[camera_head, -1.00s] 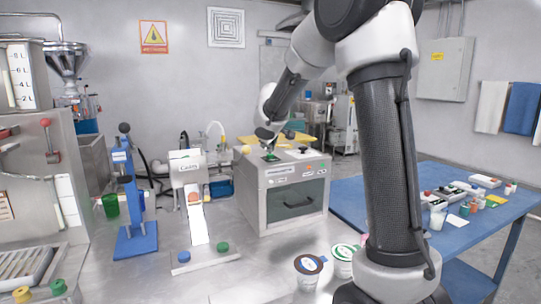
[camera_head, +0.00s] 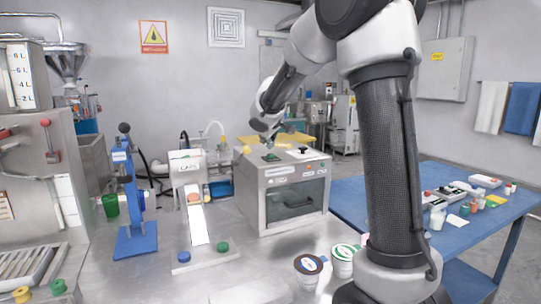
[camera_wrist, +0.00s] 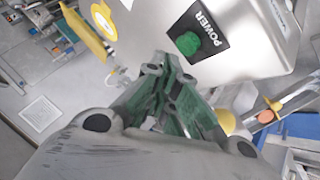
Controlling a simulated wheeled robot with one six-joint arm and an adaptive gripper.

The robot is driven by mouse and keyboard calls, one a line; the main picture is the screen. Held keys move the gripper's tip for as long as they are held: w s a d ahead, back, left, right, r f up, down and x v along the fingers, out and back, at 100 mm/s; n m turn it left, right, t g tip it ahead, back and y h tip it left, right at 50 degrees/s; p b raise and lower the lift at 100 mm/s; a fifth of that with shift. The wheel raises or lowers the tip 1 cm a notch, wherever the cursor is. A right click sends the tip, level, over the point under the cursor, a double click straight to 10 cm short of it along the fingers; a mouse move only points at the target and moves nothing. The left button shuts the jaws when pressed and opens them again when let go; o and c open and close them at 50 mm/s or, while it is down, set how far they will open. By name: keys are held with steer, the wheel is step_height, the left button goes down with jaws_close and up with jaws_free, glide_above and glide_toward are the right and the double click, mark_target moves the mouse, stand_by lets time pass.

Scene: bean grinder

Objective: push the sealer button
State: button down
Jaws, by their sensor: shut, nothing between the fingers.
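A steel box machine (camera_head: 250,205) with a handled front door stands on the counter in the middle of the head view. A green button (camera_wrist: 187,43) on a black plate marked POWER is on its steel surface in the wrist view. In the head view the dark button plate (camera_head: 271,157) lies on the box's top. My gripper (camera_head: 270,143) is shut and empty, just above that plate. In the wrist view its fingers (camera_wrist: 167,66) point toward the steel edge, beside and below the button in the picture. They look apart from the button; the exact gap is hard to judge.
A black knob (camera_head: 303,151) is also on the box's top. A white slide (camera_head: 197,222) and a blue press (camera_head: 135,240) stand to the left. Two cups (camera_head: 308,266) (camera_head: 342,258) stand in front. A yellow piece (camera_wrist: 88,35) is near the box in the wrist view.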

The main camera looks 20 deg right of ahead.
steer(key=shift+r, duration=3)
steer(key=g, duration=0.2)
glide_above(275, 162)
steer(key=shift+m, duration=0.4)
step_height(275, 162, down, 5)
steer(key=shift+s+f, duration=0.1)
steer(key=shift+f, duration=0.05)
steer(key=s+a+f+m+g+y, duration=0.1)
steer(key=s+f+m, duration=0.1)
steer(key=s, duration=1.7)
steer(key=s+a+f+m+g+y, duration=0.1)
steer(key=s+a+f+m+y, duration=0.1)
steer(key=s, duration=1.7)
steer(key=shift+f, duration=0.25)
